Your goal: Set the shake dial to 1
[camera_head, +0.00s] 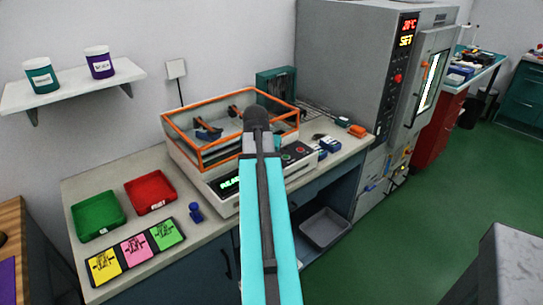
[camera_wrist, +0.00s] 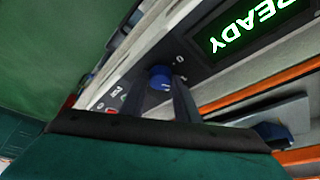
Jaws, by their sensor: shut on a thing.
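The shaker (camera_head: 205,170) is a pale bench unit with an orange-edged clear box on top, standing on the counter. Its green display (camera_wrist: 258,25) reads READY in the wrist view. The shake dial (camera_wrist: 160,77) is a small blue knob on the dark panel beside the display, with small white marks near it. My gripper (camera_wrist: 171,93) is shut on the dial, its two dark fingers at the knob. Which mark the dial points to cannot be told. In the head view my arm covers the dial and the gripper.
Other buttons (camera_wrist: 112,100) sit along the same panel. On the counter are a green tray (camera_head: 98,230), a red tray (camera_head: 150,206), a blue knobbed object (camera_head: 196,212) and coloured cards (camera_head: 136,250). A tall grey oven cabinet (camera_head: 345,60) stands at the right.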

